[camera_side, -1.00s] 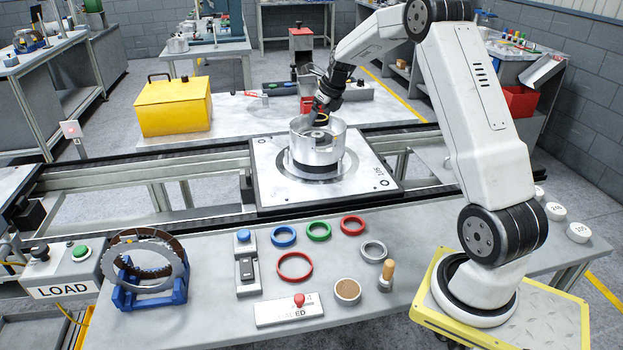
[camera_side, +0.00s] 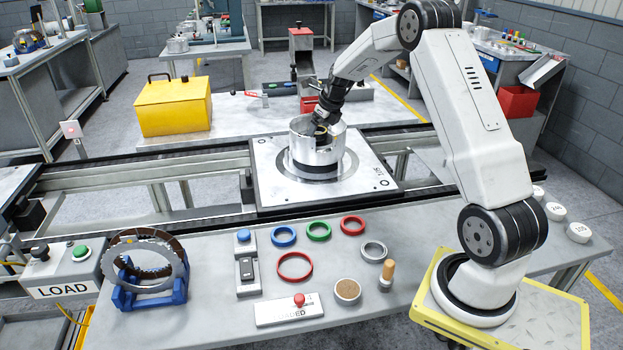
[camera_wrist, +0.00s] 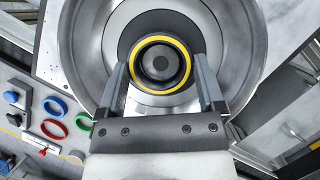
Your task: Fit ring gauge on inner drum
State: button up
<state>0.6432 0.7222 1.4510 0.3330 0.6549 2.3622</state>
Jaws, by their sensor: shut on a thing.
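A yellow-edged ring gauge (camera_wrist: 188,62) is held between the two fingers of my gripper (camera_wrist: 161,66). In the wrist view a dark round hub, the inner drum (camera_wrist: 160,65), shows through the middle of the ring, roughly centred. I cannot tell whether the ring is around the hub or still above it. The housing wall hides the ring's lower side.
The housing stands on a pallet (camera_side: 272,190) on the conveyor. Its high wall surrounds my fingers.

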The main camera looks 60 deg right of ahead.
jog(key=shift+f, duration=0.2)
jog(key=o, duration=1.1)
jog(key=shift+r, duration=0.1)
jog(key=shift+r, duration=0.45)
jog(key=v, duration=1.2)
jog(key=shift+r, duration=0.1)
jog(key=shift+a, duration=0.1)
